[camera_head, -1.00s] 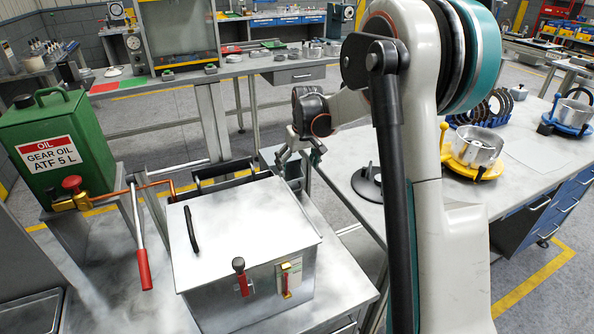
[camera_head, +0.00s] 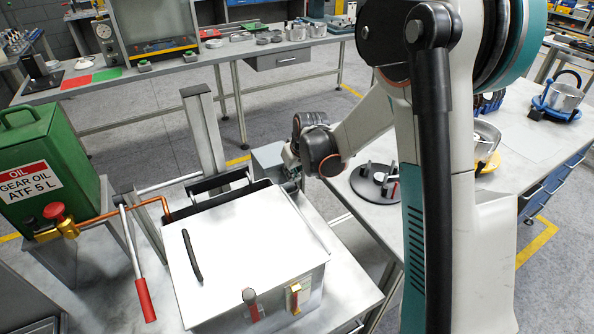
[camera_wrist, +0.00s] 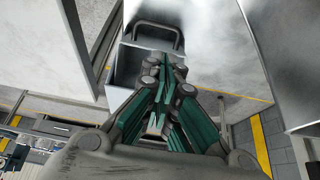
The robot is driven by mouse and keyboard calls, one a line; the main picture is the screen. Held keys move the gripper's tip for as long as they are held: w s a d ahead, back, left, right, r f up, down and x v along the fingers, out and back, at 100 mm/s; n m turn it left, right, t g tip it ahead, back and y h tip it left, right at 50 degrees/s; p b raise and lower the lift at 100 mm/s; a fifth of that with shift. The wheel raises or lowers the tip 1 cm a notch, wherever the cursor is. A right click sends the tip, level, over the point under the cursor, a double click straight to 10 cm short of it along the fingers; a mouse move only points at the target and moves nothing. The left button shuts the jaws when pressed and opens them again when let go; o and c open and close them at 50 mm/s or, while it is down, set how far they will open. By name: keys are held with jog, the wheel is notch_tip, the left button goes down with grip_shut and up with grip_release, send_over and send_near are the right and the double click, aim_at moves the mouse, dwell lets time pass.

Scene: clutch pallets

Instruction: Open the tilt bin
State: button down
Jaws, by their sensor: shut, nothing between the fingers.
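A small grey bin (camera_head: 268,154) stands behind the lidded metal box, partly covered by my wrist. In the wrist view, a grey box with a loop handle (camera_wrist: 155,29) and a dark recess lies just beyond my fingers; it looks like the same bin and may be the tilt bin. My gripper (camera_wrist: 166,66) has its green fingers together with nothing between them. In the head view my gripper (camera_head: 291,167) is at the bin's right side, pointing down. I cannot tell whether the fingers touch the bin.
The metal box with a pale lid (camera_head: 245,243) is closed and stands in front of the bin. A green oil can (camera_head: 48,165) and a red-handled lever (camera_head: 146,300) are to the left. A workbench (camera_head: 510,125) with a round black stand (camera_head: 375,184) is to the right.

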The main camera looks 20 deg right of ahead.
aim_at(288, 195)
jog(key=b+x, duration=0.2)
jog(key=x, duration=0.7)
jog(key=shift+b, duration=0.4)
jog(key=shift+f, duration=0.1)
jog(key=shift+s+d+f+b, duration=0.2)
jog(key=shift+s+f+b, duration=0.55)
jog(key=shift+s, duration=0.25)
